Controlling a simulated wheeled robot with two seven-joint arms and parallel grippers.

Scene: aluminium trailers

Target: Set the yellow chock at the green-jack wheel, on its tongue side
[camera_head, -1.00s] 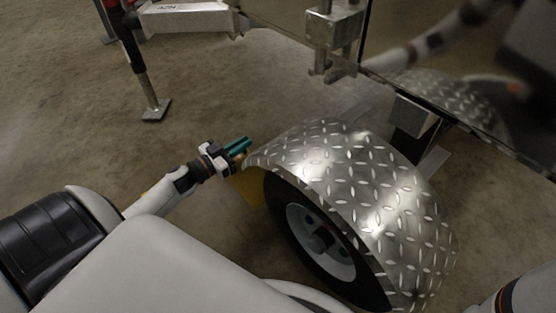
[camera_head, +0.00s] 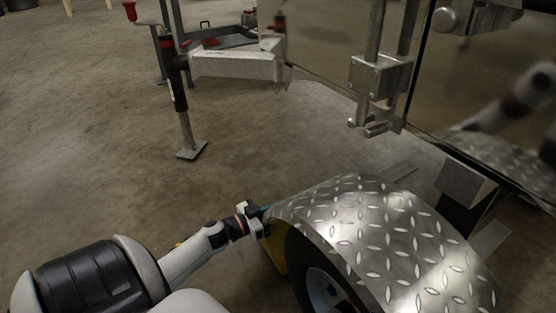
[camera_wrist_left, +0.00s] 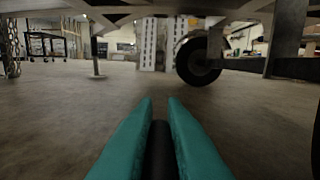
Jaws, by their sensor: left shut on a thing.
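A silver tread-plate fender (camera_head: 400,232) covers a black-tyred wheel (camera_head: 312,275) at the lower right of the head view. The yellow chock (camera_head: 277,253) shows as a narrow patch on the floor at the wheel's left side, on the side of the trailer tongue (camera_head: 235,66). My left gripper (camera_head: 264,211) is above it, by the fender's front edge. In the left wrist view its teal fingers (camera_wrist_left: 160,140) close on a dark bar, seemingly the chock's handle (camera_wrist_left: 160,155). The fender hides part of the chock, so wheel contact is unclear. My right gripper is out of view.
A jack leg with a foot plate (camera_head: 192,150) stands left of the tongue. A metal bracket (camera_head: 380,78) hangs from the trailer body above the fender. Another wheel (camera_wrist_left: 199,62) stands farther off in the wrist view.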

